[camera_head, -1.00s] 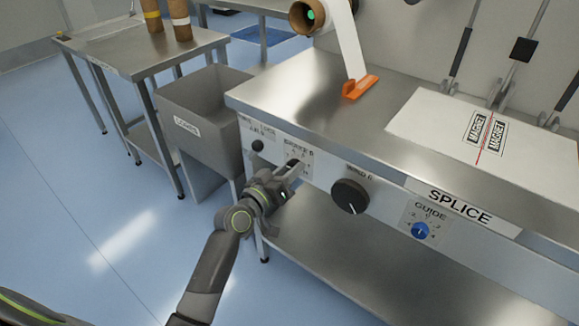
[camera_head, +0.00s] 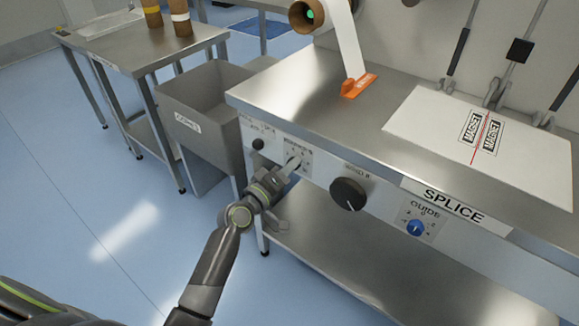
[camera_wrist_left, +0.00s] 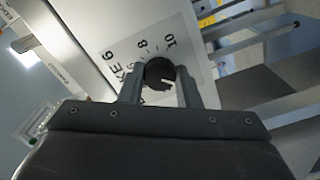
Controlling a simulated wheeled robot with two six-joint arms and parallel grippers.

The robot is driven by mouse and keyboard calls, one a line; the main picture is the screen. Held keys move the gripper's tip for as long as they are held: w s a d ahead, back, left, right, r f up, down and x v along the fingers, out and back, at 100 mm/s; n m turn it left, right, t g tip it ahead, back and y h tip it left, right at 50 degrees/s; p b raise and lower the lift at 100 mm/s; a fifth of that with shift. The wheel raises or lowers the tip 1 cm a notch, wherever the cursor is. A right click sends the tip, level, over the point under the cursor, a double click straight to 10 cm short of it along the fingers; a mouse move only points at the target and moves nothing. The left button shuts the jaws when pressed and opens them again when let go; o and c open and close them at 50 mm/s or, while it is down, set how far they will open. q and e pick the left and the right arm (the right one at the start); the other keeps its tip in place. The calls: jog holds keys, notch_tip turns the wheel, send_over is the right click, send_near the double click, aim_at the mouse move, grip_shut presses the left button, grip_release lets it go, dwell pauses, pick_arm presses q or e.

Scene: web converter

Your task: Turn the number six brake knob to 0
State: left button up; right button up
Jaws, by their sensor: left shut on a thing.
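The brake 6 knob (camera_wrist_left: 159,71) is a small dark round knob on a white label plate with printed numbers, 8 and 10 among them. In the wrist view it sits between the two fingers of my left gripper (camera_wrist_left: 160,88), which is shut on it. The fingers cover its sides, and its pointer setting cannot be read. In the head view my left gripper (camera_head: 291,170) reaches the brake label plate (camera_head: 304,154) on the machine's front panel and mostly hides the knob. My right gripper is not in view.
A large black knob (camera_head: 348,194) and a blue guide knob (camera_head: 416,228) are to the right on the same panel. A small black knob (camera_head: 258,144) is to the left. A grey bin (camera_head: 205,135) stands left of the steel bench (camera_head: 300,98).

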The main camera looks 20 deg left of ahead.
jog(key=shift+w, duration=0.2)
pick_arm(q)
jog(key=o, duration=1)
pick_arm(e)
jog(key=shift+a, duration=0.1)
pick_arm(q)
jog(key=shift+b+v, duration=1.05)
jog(key=shift+v, duration=7.75)
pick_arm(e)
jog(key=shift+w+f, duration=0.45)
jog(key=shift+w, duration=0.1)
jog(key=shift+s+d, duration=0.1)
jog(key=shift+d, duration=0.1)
